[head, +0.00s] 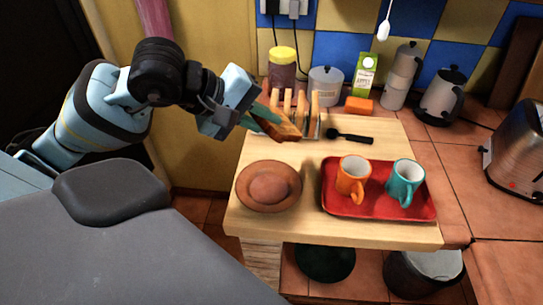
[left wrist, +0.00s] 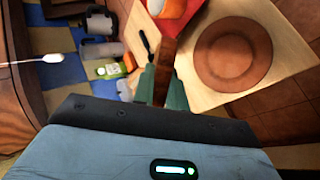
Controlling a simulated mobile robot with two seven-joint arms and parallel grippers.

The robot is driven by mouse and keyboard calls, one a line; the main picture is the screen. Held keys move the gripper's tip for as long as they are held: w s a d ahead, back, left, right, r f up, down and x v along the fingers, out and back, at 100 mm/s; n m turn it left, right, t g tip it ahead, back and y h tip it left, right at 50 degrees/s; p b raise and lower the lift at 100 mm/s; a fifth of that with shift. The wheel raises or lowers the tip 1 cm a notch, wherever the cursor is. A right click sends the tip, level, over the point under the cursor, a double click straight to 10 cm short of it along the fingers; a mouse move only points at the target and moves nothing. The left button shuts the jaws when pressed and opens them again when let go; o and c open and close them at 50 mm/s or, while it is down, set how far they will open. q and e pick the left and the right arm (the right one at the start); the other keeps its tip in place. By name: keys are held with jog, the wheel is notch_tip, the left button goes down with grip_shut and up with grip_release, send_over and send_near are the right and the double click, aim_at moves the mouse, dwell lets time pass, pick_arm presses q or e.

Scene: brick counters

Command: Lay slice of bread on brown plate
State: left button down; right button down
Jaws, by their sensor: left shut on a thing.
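My left gripper (head: 262,117) is shut on a slice of bread (head: 277,126), a brown slab held tilted over the back left part of the wooden board. In the left wrist view the slice (left wrist: 164,68) shows edge-on between the green fingers (left wrist: 162,86). The round brown plate (head: 245,188) lies on the board's front left, apart from the slice and nearer the front edge. It also shows empty in the left wrist view (left wrist: 233,83). My right gripper is not in view.
A rack with more bread slices (head: 301,103) stands just behind the held slice. A red tray (head: 378,209) carries an orange mug (head: 352,183) and a teal mug (head: 404,187) right of the plate. A black-handled utensil (head: 350,137) lies behind the tray.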

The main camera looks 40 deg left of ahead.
pick_arm(q)
notch_tip(320, 180, down, 9)
jog(key=b, duration=0.5)
jog(key=shift+w+r, duration=0.1)
jog(key=shift+r, duration=0.05)
jog(key=shift+f+b, duration=0.3)
jog(key=shift+b, duration=0.25)
jog(key=shift+f+b, duration=0.2)
jog(key=shift+b, duration=0.15)
jog(key=c, duration=1.6)
grip_release()
